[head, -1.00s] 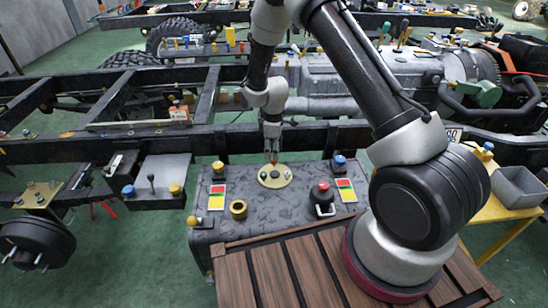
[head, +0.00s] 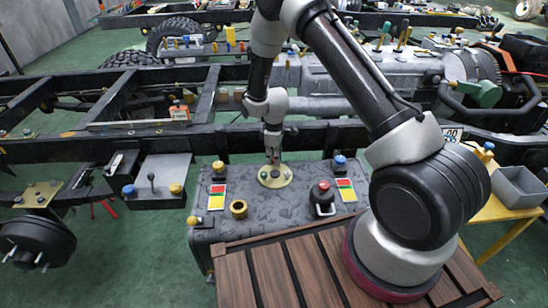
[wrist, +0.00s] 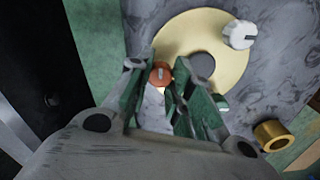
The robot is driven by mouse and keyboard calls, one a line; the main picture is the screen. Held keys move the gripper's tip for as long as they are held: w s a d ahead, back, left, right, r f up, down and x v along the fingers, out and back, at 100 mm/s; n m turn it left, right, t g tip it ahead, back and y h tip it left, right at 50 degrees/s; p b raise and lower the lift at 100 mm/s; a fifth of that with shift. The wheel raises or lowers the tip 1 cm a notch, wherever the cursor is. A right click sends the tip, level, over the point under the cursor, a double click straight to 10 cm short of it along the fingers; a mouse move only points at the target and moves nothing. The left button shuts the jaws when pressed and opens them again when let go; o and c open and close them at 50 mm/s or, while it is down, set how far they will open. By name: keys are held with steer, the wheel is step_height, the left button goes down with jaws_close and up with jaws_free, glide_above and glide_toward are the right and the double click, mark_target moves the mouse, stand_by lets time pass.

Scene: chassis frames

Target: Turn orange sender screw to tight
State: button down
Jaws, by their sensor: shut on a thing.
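The orange sender screw (wrist: 160,74) has a slotted head and sits at the edge of the round brass plate in the wrist view. My gripper (wrist: 162,70) is shut on it, a fingertip on each side. In the head view, my gripper (head: 272,156) points down at the far side of the brass plate (head: 275,185), and the orange screw is hidden. The brass plate (wrist: 190,28) also bears a dark round centre and a white slotted screw (wrist: 240,35).
The plate lies on a dark grey tank (head: 240,185). A brass ring (head: 238,209), a red knob (head: 323,186), a blue knob (head: 340,161) and yellow knobs (head: 218,166) stand around it. A black frame rail (head: 200,140) runs close behind my gripper.

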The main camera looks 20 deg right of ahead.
steer(key=shift+m, duration=0.4)
steer(key=m, duration=0.3)
steer(key=shift+m, duration=0.3)
steer(key=m, duration=0.9)
steer(key=shift+w, duration=0.1)
steer(key=shift+r+m, duration=0.1)
steer(key=shift+m, duration=1.8)
steer(key=c, duration=1.3)
jaws_free()
steer(key=shift+o, duration=0.2)
